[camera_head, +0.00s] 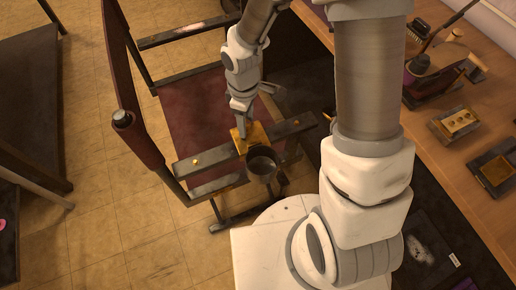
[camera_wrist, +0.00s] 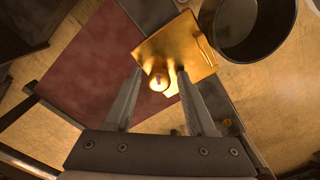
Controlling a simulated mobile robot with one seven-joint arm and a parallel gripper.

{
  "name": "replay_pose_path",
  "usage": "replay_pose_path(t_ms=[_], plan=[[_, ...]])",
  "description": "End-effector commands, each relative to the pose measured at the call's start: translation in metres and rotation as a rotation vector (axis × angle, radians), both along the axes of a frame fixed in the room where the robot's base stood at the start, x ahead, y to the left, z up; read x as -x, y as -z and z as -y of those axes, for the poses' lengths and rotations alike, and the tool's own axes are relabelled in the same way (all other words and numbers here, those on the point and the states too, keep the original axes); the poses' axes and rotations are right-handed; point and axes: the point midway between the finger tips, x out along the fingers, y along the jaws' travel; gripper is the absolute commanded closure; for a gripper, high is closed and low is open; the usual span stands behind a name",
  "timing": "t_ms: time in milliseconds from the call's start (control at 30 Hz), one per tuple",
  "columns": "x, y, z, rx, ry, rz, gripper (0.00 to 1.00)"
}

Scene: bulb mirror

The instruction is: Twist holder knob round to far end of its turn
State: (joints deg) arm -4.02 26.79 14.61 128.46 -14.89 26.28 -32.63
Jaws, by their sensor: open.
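The holder is a gold plate (camera_head: 256,134) with a dark round cup (camera_head: 263,165), fixed at a dark bar of the red chair. In the wrist view the gold plate (camera_wrist: 198,52) is at the upper middle and the cup (camera_wrist: 248,28) at upper right. A small round gold knob (camera_wrist: 159,82) sits by the plate's near edge. My gripper (camera_wrist: 160,76) is open, its fingertips on either side of the knob. I cannot tell whether they touch it. In the head view my gripper (camera_head: 242,138) comes down at the plate's left edge and the knob is not clearly visible.
The chair's red seat (camera_head: 195,112) and dark arm bar (camera_head: 205,158) lie close around my gripper. A wooden workbench (camera_head: 440,150) with a brush, a dark bottle and small gold-topped blocks stands at right. The tiled floor (camera_head: 110,230) is open at lower left.

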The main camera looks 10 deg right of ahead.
Motion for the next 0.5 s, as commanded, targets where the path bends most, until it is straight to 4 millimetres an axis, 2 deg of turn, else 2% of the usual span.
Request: replay_pose_path(t_ms=[200,500], plan=[[0.0001,-0.0011,0.0004,0.000,-0.135,-0.001,0.44],[-0.0002,-0.0016,0.0009,-0.001,-0.244,-0.001,0.44]])
